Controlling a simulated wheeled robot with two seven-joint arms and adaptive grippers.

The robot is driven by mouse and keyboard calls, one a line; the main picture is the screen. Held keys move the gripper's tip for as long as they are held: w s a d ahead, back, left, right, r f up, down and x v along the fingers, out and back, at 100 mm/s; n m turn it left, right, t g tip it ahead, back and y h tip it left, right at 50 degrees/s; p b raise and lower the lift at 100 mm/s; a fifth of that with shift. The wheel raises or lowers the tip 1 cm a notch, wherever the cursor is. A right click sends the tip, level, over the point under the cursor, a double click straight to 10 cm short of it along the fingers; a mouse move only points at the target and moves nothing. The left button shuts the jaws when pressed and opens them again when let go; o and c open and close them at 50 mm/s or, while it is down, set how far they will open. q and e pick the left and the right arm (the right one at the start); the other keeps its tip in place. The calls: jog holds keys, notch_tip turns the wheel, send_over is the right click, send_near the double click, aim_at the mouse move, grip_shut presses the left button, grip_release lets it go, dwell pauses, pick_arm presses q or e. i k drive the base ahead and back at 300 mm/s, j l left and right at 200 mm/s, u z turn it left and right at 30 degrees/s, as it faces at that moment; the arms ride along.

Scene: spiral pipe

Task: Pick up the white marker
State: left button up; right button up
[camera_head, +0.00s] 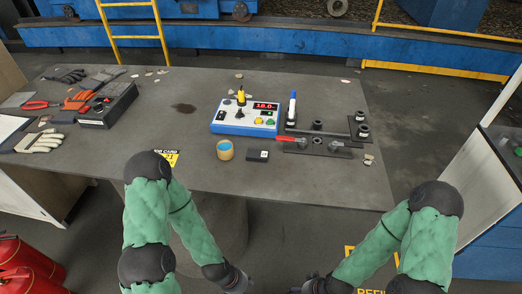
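A slim upright marker (291,109) with a white body and a blue upper part stands on the grey table, just right of the control box. Its base is close to dark metal parts. My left gripper (243,283) is at the bottom edge of the head view, below the table's front edge and far from the marker. My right gripper (300,290) is also at the bottom edge, away from the marker. Both are small and partly cut off, so their fingers cannot be made out.
A blue-white control box (228,127) with a red display stands left of the marker. A red-handled tool (291,139) and dark fittings (333,146) lie nearby. A cup (225,150) and small black box (257,155) sit in front. The table's (330,185) front right is mostly clear.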

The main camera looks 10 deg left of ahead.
aim_at(293, 102)
jog(key=k+j+z, duration=0.1)
jog(key=j+z, duration=0.25)
jog(key=k+j+z, duration=0.15)
jog(key=j+z, duration=0.15)
jog(key=k+j+z, duration=0.15)
jog(key=j+z, duration=0.2)
jog(key=k+j+z, duration=0.2)
jog(key=z, duration=0.15)
